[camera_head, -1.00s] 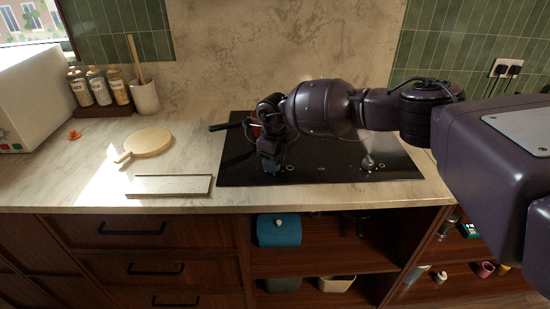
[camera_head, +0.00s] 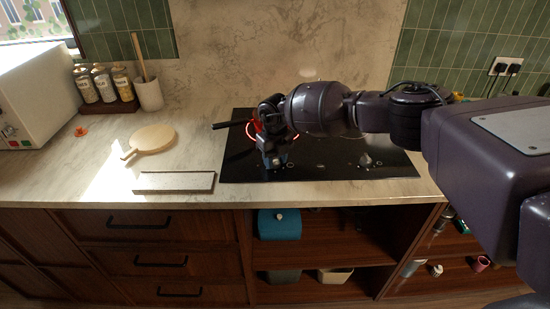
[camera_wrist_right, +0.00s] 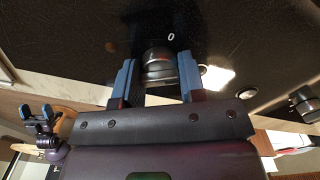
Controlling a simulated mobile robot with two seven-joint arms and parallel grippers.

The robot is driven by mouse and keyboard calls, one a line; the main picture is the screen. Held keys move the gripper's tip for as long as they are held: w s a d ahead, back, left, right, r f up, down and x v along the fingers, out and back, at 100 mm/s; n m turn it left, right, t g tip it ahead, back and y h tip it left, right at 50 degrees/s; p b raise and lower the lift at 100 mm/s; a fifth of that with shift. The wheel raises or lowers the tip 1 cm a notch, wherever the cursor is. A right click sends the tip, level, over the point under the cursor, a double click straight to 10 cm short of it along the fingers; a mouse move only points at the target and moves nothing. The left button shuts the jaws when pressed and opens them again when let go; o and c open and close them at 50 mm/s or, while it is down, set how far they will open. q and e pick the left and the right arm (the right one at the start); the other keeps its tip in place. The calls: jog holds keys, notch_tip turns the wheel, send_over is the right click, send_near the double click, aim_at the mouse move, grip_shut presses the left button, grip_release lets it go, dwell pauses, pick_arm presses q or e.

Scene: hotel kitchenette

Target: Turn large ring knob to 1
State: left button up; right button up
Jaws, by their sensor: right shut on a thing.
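The knob (camera_wrist_right: 159,66) is round and dark metallic and stands on the black hob (camera_head: 330,172). In the right wrist view it sits between the two blue fingers of my right gripper (camera_wrist_right: 157,75), which is shut on it. A white "0" mark (camera_wrist_right: 171,37) shows on the glass beside it. In the head view my right gripper (camera_head: 274,158) reaches down at the hob's front left and hides the knob. A cooking ring (camera_head: 250,133) behind it glows red. What looks like my left gripper (camera_wrist_right: 40,122) shows small in the wrist view; its opening is unclear.
A second knob (camera_head: 365,160) stands to the right on the hob. A dark handle-like bar (camera_head: 229,124) sticks out left of my right gripper. A round wooden board (camera_head: 152,140) and a pale rectangular slab (camera_head: 174,182) lie on the counter at the left.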

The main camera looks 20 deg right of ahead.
aim_at(275, 158)
jog(key=o, duration=0.9)
jog(key=shift+r, duration=0.1)
notch_tip(275, 158, up, 11)
jog(key=shift+f, duration=0.15)
dwell(0.4)
